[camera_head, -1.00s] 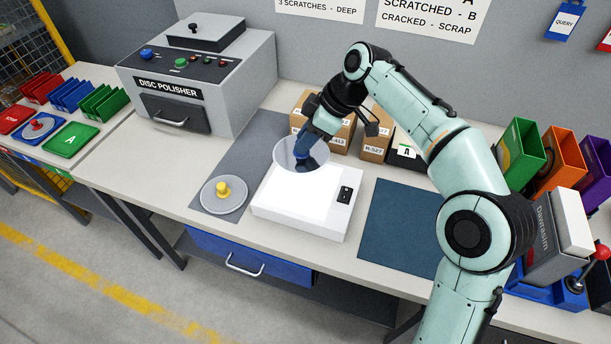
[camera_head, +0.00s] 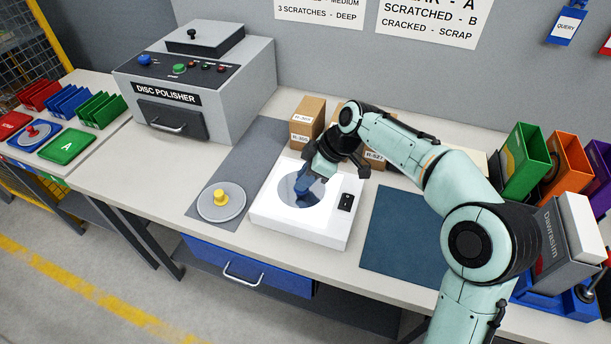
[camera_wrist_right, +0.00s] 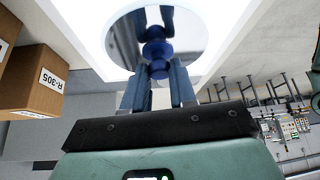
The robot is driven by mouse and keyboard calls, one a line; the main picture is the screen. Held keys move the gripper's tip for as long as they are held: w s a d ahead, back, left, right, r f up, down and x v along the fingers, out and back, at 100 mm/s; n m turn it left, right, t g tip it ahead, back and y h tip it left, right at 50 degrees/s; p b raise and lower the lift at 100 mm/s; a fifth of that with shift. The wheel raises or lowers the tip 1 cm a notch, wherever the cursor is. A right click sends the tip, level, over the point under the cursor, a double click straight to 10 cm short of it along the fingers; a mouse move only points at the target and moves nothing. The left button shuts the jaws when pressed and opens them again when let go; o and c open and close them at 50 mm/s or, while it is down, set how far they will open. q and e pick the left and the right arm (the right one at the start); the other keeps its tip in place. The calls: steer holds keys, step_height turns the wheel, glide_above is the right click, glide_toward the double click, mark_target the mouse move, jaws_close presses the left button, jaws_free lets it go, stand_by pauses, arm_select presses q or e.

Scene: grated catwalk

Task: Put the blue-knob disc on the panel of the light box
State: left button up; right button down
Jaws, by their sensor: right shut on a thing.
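The light box (camera_head: 270,223) is a white box on the bench with a bright glowing top panel and a black switch at its right end. My right gripper (camera_head: 308,192) is shut on the disc's blue knob, which shows between the fingers in the right wrist view (camera_wrist_right: 157,66). The gripper partly hides the knob in the head view. My left gripper is not in view.
A disc with a yellow knob (camera_head: 221,203) lies on the grey mat left of the light box. Cardboard boxes (camera_head: 306,122) stand behind it. A bare dark blue mat (camera_head: 400,228) lies to the right. The disc polisher (camera_head: 215,80) stands at the back left.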

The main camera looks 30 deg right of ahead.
steer(key=shift+f, duration=0.15)
steer(key=c, duration=0.9)
jaws_free()
steer(key=shift+r, duration=0.2)
steer(key=p+v, duration=0.1)
steer(key=v, duration=1.1)
steer(key=shift+p, duration=0.3)
